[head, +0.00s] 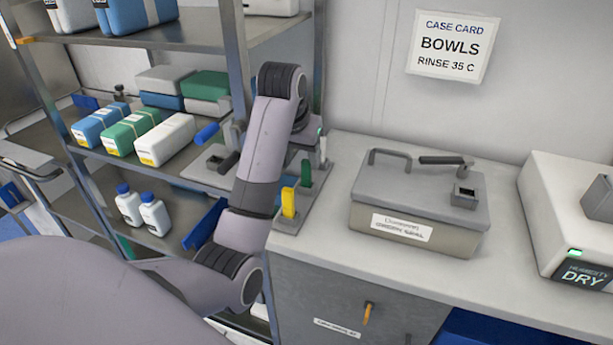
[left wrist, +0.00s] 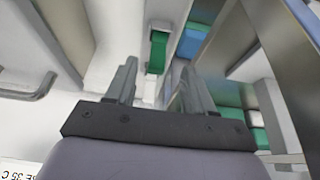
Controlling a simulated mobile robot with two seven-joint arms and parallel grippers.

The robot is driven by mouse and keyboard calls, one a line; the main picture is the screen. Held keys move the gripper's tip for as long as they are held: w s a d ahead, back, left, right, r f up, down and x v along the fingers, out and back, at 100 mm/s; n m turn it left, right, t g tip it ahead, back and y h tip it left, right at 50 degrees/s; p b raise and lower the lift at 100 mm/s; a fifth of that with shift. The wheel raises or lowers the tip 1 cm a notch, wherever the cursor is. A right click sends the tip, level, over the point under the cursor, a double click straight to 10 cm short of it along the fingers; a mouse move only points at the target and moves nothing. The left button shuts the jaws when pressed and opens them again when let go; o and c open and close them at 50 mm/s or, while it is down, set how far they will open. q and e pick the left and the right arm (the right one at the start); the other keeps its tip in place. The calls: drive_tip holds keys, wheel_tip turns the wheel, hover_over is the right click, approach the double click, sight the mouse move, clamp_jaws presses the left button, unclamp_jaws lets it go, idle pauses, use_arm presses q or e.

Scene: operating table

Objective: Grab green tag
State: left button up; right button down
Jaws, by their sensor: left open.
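The green tag (head: 305,173) stands upright in a grey holder on the left end of the counter, behind a yellow tag (head: 288,201). In the left wrist view the green tag (left wrist: 158,52) shows ahead, in the space between the fingers. My left gripper (left wrist: 160,78) is open and empty, its fingers apart with nothing between the pads. In the head view my left arm rises in front of the holder and hides most of the gripper. The tag looks apart from both fingers. My right gripper is in neither view.
A grey lidded case (head: 420,205) with a handle stands right of the holder. A white device (head: 575,215) reading DRY stands farther right. A metal shelf rack (head: 235,60) with boxes and bottles is close on the left. Bare counter lies between case and device.

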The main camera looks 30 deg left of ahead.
sight(305, 162)
use_arm(q)
drive_tip(key=x, duration=0.5)
drive_tip(key=shift+w+d+p, duration=0.1)
drive_tip(key=shift+w+p, duration=0.15)
drive_tip(key=shift+p, duration=0.05)
clamp_jaws()
